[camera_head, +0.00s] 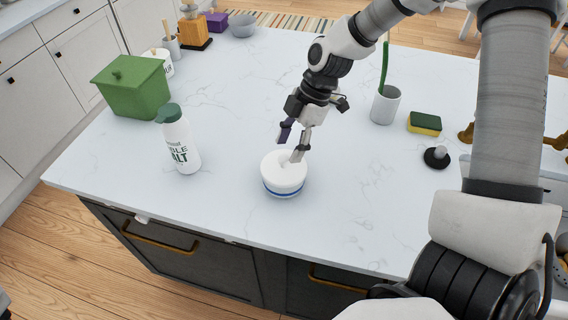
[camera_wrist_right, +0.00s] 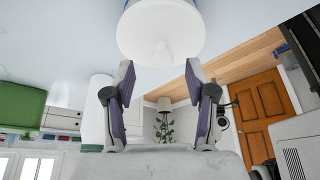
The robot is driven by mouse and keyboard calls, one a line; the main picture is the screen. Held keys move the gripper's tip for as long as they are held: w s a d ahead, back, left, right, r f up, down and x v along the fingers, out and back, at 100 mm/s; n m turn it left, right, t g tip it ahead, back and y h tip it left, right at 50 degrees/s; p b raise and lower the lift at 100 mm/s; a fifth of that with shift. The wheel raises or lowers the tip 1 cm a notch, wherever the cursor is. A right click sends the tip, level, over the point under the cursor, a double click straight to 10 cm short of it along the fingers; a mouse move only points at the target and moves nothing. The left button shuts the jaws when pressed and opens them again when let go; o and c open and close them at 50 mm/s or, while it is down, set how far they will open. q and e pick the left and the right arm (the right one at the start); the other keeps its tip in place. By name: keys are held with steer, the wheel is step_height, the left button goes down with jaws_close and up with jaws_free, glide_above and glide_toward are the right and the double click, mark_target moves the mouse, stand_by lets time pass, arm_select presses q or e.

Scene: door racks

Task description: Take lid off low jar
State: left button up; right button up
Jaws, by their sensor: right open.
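The low jar (camera_head: 283,190) is white with a blue band and stands upright on the counter near its front edge. My right gripper (camera_head: 292,145) is open and empty, just behind and above the lid. One fingertip overlaps the lid's back edge in the head view, so I cannot tell whether it touches. In the wrist view, the lid (camera_wrist_right: 160,25) lies beyond and between the open fingertips. My left gripper is not in view.
A white salt bottle (camera_head: 180,145) with a green cap and a green lidded box (camera_head: 133,88) stand to the left. A cup (camera_head: 385,105) with a green-handled brush, a sponge (camera_head: 425,124) and a black-based stopper (camera_head: 436,158) are to the right. The counter around the jar is clear.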

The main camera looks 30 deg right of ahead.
mark_target(284, 158)
steer(key=x, duration=0.4)
steer(key=shift+s+a+r, duration=0.15)
steer(key=shift+a, duration=0.05)
steer(key=c, duration=1)
steer(key=shift+c, duration=0.2)
